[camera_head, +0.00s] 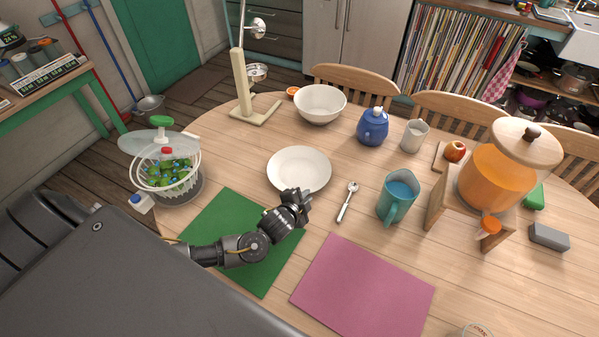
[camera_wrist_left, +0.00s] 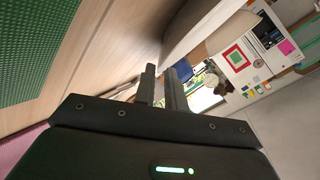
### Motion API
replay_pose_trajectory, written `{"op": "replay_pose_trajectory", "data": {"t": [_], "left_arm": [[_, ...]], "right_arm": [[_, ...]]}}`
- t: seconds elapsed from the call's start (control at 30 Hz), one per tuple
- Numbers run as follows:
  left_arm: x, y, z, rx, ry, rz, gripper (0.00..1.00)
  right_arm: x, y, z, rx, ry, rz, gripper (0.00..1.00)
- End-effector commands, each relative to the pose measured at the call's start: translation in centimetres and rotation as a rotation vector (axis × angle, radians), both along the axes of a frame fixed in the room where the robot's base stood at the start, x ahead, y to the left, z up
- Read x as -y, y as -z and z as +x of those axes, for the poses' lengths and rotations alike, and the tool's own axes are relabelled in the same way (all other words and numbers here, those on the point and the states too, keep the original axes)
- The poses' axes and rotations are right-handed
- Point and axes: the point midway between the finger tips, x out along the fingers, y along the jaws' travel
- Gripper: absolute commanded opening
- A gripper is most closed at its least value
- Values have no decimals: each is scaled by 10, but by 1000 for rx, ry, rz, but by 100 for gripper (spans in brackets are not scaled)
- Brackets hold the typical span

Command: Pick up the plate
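The white plate (camera_head: 299,169) lies flat on the wooden table, left of the spoon and in front of the white bowl. My left gripper (camera_head: 298,198) is at the plate's near right rim, pointing toward it and overlapping it in the head view. In the left wrist view the two dark fingers (camera_wrist_left: 163,84) stand a narrow gap apart. A pale curved surface, likely the plate (camera_wrist_left: 203,29), is just beyond the fingertips; I cannot tell whether its rim is between them. My right gripper is not in view.
A green mat (camera_head: 230,262) is under my left arm, with a pink mat (camera_head: 362,290) to its right. A spoon (camera_head: 347,201), teal jug (camera_head: 397,196), white bowl (camera_head: 320,104) and salad spinner (camera_head: 167,172) surround the plate. The drink dispenser (camera_head: 497,180) stands at right.

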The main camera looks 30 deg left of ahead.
Motion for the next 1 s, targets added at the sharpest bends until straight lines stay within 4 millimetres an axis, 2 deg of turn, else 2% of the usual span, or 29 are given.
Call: {"op": "replay_pose_trajectory", "data": {"t": [0.23, 0.4, 0.63, 0.73, 1.0], "left_arm": [[0, 12, 31, 1, 0, 2, 12], [0, 19, 43, 1, 1, 0, 12], [0, 20, 43, 0, 1, -1, 12], [0, 20, 43, 0, 1, -1, 0], [0, 19, 44, 3, 1, -1, 0]], "right_arm": [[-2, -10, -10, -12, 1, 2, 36], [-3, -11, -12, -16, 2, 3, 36], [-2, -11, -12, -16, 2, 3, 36], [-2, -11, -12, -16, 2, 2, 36], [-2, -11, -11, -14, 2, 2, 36]]}}
